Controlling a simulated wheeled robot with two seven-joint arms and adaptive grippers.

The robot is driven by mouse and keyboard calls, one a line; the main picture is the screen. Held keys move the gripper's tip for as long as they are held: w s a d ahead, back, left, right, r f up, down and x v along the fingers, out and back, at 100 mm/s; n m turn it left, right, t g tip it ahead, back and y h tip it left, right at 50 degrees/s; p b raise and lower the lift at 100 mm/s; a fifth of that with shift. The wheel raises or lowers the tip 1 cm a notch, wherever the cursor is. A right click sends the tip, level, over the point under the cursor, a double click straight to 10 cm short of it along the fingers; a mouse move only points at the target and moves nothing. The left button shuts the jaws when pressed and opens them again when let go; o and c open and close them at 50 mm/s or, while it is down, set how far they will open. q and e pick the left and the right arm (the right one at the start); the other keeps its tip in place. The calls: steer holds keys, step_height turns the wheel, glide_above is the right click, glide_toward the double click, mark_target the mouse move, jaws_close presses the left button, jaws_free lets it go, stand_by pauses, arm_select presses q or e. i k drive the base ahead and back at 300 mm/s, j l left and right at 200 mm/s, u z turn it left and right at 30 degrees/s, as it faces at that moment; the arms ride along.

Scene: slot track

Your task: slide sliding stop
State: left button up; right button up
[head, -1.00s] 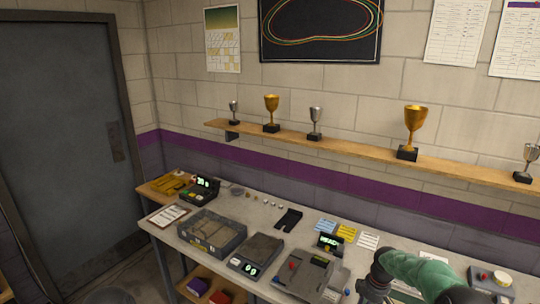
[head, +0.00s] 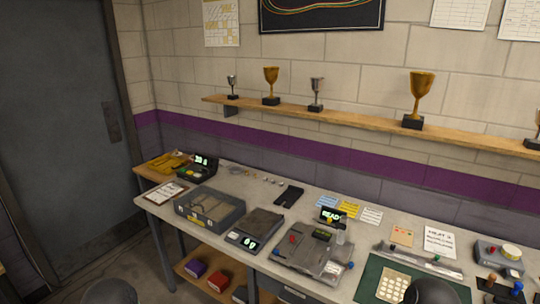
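Neither of my grippers shows. Only dark rounded parts, likely of my arms, show at the bottom edge, one at the left and one at the right. Nothing is seen touching the rail.
A grey device (head: 311,250) with red and blue knobs, a flat scale (head: 255,230) and an open grey box (head: 209,212) stand left of the rail. A green mat (head: 373,284) with a pale tray (head: 393,286) lies in front. A trophy shelf (head: 360,131) hangs above.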

mark_target(435, 260)
steer(key=z, duration=1.25)
